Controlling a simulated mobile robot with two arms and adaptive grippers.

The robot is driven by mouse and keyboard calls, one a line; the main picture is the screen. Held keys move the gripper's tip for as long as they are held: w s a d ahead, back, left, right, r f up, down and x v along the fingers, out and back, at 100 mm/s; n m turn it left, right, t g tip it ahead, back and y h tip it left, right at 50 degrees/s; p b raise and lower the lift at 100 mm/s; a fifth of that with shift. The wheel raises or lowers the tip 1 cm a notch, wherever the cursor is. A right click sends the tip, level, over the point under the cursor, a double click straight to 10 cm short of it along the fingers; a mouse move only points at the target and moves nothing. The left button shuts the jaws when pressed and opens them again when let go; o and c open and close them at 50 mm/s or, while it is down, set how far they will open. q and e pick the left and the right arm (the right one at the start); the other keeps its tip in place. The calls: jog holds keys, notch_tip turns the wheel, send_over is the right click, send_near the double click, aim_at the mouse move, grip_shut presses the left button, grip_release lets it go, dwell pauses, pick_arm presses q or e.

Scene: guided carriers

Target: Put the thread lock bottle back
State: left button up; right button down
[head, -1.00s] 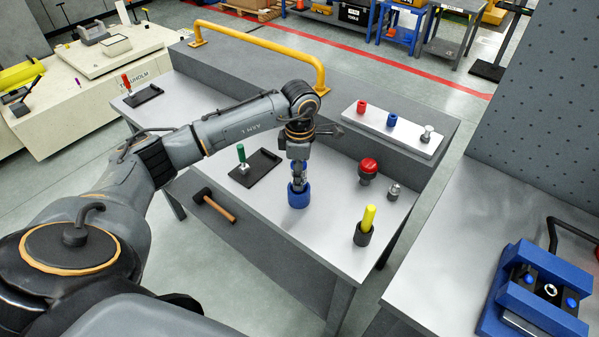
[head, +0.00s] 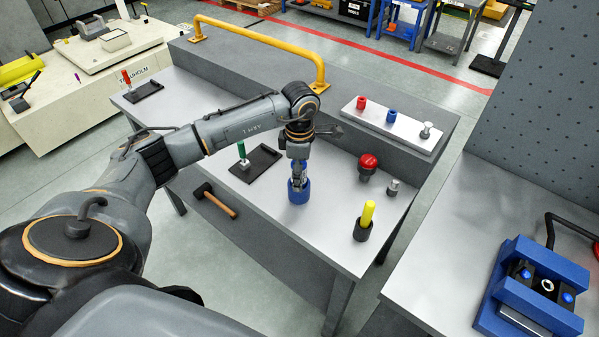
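My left gripper (head: 298,182) points straight down at a blue cylindrical cup or holder (head: 299,195) on the grey worktable. The fingertips are at or inside its top. I cannot tell whether they are closed on something, and anything inside the blue cylinder is hidden. No bottle can be told for certain as the thread lock bottle. A dark item with a round red top (head: 367,165) and a small grey metal piece (head: 393,188) stand to the right. My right gripper is not in view.
A yellow stick stands in a dark cup (head: 362,232). A green-handled tool stands on a black tray (head: 257,170); a hammer (head: 216,200) lies near the edge. A white rack (head: 395,127) stands behind on a raised ledge, near a yellow rail (head: 262,40). A blue vise (head: 535,290) is on the right bench.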

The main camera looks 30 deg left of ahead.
pick_arm(q)
notch_tip(320, 180, up, 11)
jog(key=b, duration=0.3)
jog(key=shift+f, duration=0.1)
jog(key=shift+r+b, duration=0.35)
jog(key=shift+r, duration=0.3)
